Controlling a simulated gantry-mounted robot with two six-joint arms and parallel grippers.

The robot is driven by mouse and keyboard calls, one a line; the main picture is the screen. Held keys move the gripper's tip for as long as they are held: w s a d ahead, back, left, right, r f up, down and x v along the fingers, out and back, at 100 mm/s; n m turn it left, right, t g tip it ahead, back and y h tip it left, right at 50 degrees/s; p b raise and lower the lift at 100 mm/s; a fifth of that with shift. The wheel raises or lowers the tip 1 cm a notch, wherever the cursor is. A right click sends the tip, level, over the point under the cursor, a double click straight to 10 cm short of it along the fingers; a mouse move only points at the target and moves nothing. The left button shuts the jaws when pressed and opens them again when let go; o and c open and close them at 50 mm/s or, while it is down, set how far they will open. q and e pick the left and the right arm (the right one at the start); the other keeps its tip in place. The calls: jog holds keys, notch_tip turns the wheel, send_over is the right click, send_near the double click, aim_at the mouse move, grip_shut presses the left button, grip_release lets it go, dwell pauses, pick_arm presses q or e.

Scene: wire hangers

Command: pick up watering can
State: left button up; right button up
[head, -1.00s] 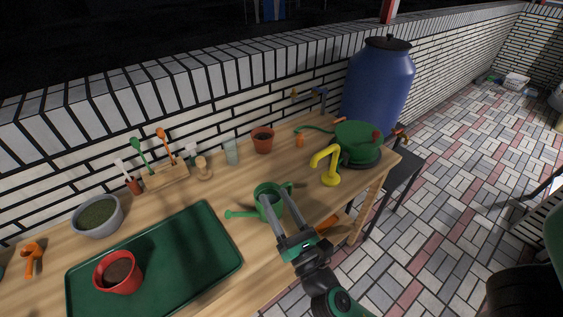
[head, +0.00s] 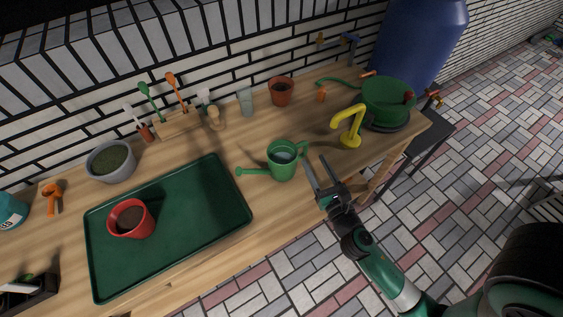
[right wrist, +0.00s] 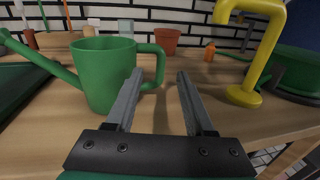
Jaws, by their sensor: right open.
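The green watering can (head: 281,163) stands upright on the wooden table, its spout to the left and its handle to the right. My right gripper (head: 318,177) is open and empty, just right of the can near the table's front edge. In the right wrist view, the can (right wrist: 103,76) is left of the gripper (right wrist: 158,82), its handle just beyond the left finger. I cannot tell if that finger touches the handle. My left gripper is not in view.
A yellow tap-like object (head: 350,128) stands right of the can. A green tray (head: 200,215) with a red pot (head: 131,219) lies to the left. A terracotta pot (head: 281,91) and green hose reel (head: 388,100) are behind. Bare table surrounds the can.

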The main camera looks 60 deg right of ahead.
aim_at(307, 147)
jog(key=shift+w+d, duration=0.3)
jog(key=shift+d, duration=0.05)
jog(key=x, duration=0.4)
jog(key=shift+w+r+p, duration=0.15)
jog(key=shift+p, duration=0.15)
grip_shut()
dwell(0.9)
